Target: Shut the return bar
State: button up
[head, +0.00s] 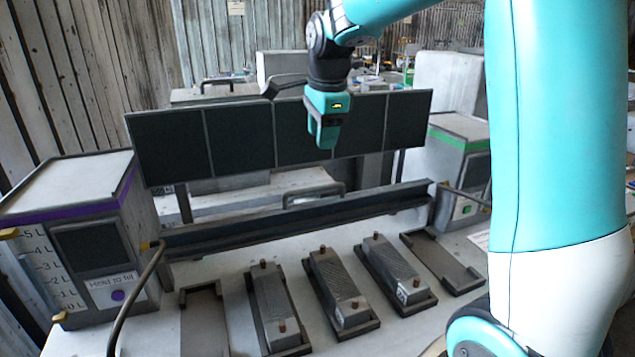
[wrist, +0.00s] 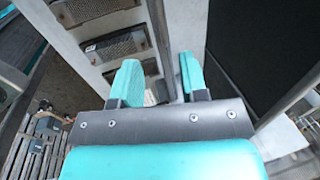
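No part is clearly labelled as the return bar. A long dark rail (head: 300,217) runs across the bench behind the row of trays, with a looped handle (head: 315,194) near its middle. Above and behind it stands a wide dark panel (head: 240,137) in several sections, tilted upright, with a handle (head: 287,84) at its top edge. My gripper (head: 323,143) points down in front of the panel, above the rail and apart from it. In the wrist view my gripper (wrist: 161,74) has its two teal fingers apart with nothing between them. The dark panel (wrist: 265,50) is right of the fingers.
Several dark trays (head: 417,303), some holding grey ribbed blocks (head: 338,287), lie on the pale bench. A purple-striped box (head: 75,225) with a curved bar (head: 133,300) stands left. A green-striped box (head: 458,160) stands right. Open air surrounds my gripper.

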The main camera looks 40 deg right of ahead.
aim_at(318, 188)
jog(key=p+x, duration=0.1)
jog(key=x, duration=1.1)
jog(key=shift+f, duration=0.4)
grip_shut()
